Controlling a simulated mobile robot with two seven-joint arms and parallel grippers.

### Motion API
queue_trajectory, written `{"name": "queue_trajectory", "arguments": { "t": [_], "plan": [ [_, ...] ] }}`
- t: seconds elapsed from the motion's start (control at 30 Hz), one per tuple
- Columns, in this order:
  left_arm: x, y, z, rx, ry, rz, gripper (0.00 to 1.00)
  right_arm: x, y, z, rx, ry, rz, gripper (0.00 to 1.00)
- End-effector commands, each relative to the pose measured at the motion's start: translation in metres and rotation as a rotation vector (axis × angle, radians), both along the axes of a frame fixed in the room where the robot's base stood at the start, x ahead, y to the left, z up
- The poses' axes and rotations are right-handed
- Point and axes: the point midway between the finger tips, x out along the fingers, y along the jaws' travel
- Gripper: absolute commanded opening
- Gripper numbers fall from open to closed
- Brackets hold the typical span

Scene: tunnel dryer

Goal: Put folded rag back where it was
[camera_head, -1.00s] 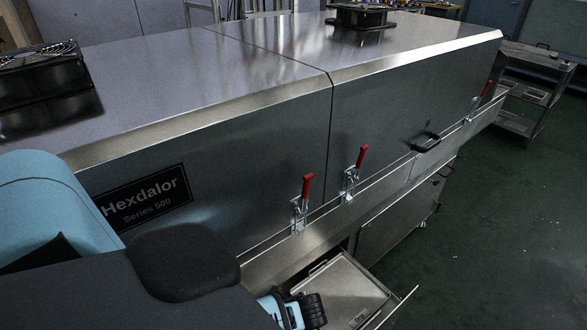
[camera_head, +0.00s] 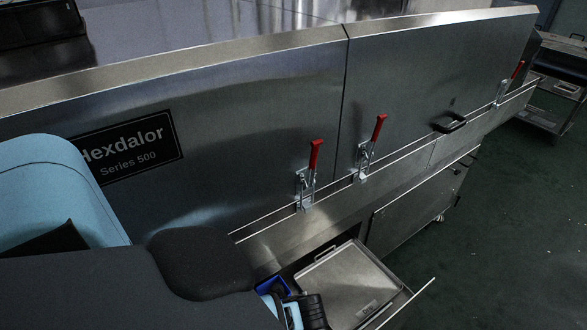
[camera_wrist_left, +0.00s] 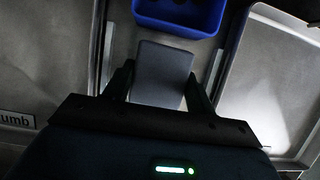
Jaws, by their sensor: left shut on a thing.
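In the left wrist view, the folded rag (camera_wrist_left: 164,60) is a flat grey rectangle. My left gripper (camera_wrist_left: 159,88) is shut on it, with one black finger on each side. A blue bin (camera_wrist_left: 180,17) lies just beyond the rag's far end, only partly in view. In the head view, my left gripper (camera_head: 305,310) is low over an open drawer, with the blue bin (camera_head: 272,288) beside it. The rag is hidden there. My right gripper is in neither view.
A flat metal tray (camera_head: 352,292) lies in the drawer, right of my left gripper. The drawer's raised edge (camera_head: 408,304) sticks out. Above stands the steel dryer wall (camera_head: 235,150) with red-handled clamps (camera_head: 315,155). Open green floor (camera_head: 490,240) is at the right.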

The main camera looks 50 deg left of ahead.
Motion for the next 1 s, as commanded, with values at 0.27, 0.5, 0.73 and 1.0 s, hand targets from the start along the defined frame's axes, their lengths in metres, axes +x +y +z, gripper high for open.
{"name": "queue_trajectory", "arguments": {
  "t": [0.27,0.5,0.73,1.0],
  "plan": [
    [0.002,0.0,0.001,0.0,-0.003,0.0,0.34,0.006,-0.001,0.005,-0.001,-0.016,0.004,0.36],
    [0.002,0.0,-0.003,0.0,-0.004,0.001,0.65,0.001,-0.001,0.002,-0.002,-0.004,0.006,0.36],
    [0.001,0.0,-0.003,0.0,-0.002,0.0,0.78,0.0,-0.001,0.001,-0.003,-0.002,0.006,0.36],
    [0.002,-0.003,0.009,0.0,-0.004,-0.001,0.78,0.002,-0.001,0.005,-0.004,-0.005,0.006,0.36]
  ]
}}
